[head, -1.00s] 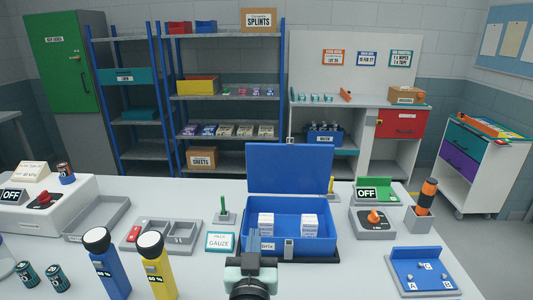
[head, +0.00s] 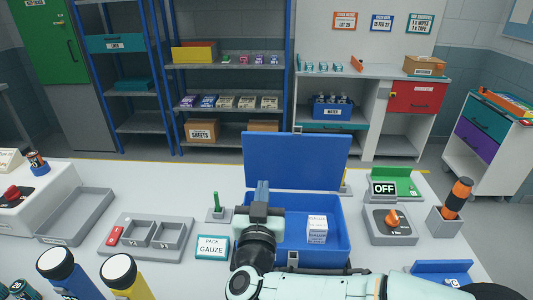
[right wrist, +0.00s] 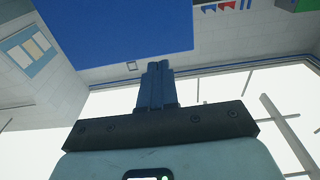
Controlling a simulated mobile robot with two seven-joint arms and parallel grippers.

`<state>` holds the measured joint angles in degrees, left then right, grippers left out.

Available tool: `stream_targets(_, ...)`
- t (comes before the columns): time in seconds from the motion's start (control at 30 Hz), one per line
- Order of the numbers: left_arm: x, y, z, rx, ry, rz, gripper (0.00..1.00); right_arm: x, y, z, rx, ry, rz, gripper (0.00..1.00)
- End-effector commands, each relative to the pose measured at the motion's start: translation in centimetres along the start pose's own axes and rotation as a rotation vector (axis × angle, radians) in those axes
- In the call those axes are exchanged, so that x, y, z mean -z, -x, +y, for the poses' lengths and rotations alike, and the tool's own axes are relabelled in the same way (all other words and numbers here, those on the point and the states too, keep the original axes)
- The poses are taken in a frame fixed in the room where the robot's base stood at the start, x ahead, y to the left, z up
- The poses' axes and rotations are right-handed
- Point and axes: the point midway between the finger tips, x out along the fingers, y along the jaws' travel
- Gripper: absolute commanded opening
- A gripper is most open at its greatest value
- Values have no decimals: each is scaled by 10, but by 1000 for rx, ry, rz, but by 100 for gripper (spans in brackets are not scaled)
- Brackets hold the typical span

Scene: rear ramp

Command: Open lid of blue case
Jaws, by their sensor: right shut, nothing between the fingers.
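The blue case (head: 335,244) stands on the white table with its lid (head: 297,162) raised, about upright and leaning slightly back. A white box (head: 317,229) shows inside the case; the left part of the interior is hidden behind my right gripper. My right gripper (head: 263,186) is shut and empty, with its fingers pointing up in front of the lid's left side. In the right wrist view the shut fingers (right wrist: 155,72) show close together just below the blue lid (right wrist: 115,25). Whether they touch the lid I cannot tell. My left gripper is out of view.
A gauze pack (head: 212,248) and a grey divided tray (head: 148,236) lie left of the case. Blue (head: 65,270) and yellow (head: 122,275) flashlights stand front left. A grey box with an orange knob (head: 391,221) and an orange-black tool in a holder (head: 456,197) stand right.

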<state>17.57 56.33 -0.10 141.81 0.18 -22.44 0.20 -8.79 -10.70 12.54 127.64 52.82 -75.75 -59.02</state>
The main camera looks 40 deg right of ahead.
Motion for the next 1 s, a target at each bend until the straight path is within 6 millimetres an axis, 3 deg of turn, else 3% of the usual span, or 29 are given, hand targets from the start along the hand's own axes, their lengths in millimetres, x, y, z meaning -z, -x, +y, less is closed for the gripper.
stream_targets(0.3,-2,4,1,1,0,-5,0,0,-68,0,-2,1,0,0)
stream_targets(0.5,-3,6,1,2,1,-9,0,0,-103,0,-2,1,1,0)
stream_targets(0.7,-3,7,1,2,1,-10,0,0,-120,0,0,1,0,0)
stream_targets(1.0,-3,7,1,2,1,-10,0,0,-122,0,0,1,1,0)
